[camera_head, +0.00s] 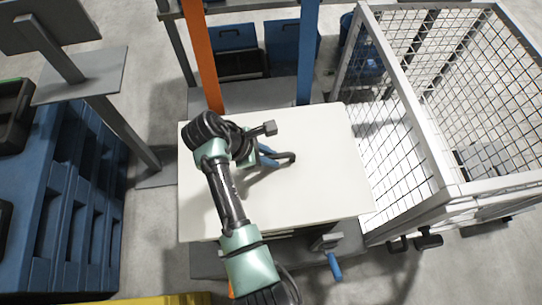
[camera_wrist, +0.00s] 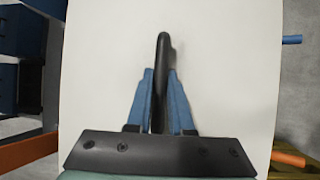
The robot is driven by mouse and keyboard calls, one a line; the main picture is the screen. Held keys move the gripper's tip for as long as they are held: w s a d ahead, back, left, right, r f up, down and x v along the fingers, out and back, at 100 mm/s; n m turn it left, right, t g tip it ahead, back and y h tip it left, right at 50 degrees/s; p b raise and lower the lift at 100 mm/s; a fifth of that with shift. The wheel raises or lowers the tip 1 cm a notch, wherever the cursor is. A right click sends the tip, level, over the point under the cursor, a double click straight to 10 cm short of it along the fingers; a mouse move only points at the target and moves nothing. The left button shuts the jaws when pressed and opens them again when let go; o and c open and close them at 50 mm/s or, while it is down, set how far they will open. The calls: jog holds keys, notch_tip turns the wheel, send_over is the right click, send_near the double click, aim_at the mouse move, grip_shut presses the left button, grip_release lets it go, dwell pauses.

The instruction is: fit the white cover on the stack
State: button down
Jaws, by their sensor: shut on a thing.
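The white cover (camera_head: 310,190) is a large, flat, nearly square panel in the middle of the head view. It also fills most of the wrist view (camera_wrist: 230,80). A black handle (camera_head: 287,157) stands near its centre. My gripper (camera_head: 272,154) has its blue fingers shut on this handle, which runs between them in the wrist view (camera_wrist: 162,50). The stack is mostly hidden under the cover; only dark and grey parts show below its front edge. I cannot tell whether the cover rests on the stack or hangs just above it.
An orange post (camera_head: 203,55) and a blue post (camera_head: 308,50) rise behind the cover's far edge. A wire cage trolley (camera_head: 440,120) stands close on the right. A blue crank handle (camera_head: 334,266) sticks out in front. Blue pallets (camera_head: 75,200) stand at the left, with grey floor between.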

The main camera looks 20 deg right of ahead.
jog(key=shift+w+d+f+b, duration=0.15)
jog(key=shift+w+f+b, duration=0.15)
jog(key=shift+w+b, duration=0.3)
jog(key=shift+f+b, duration=0.2)
jog(key=shift+b, duration=0.15)
jog(key=shift+f+b, duration=0.75)
jog(key=shift+b, duration=0.25)
jog(key=shift+f+b, duration=0.5)
jog(key=shift+f, duration=0.7)
jog(key=c, duration=0.7)
grip_release()
jog(key=shift+s+f, duration=0.1)
jog(key=p+v, duration=0.2)
jog(key=v, duration=1.1)
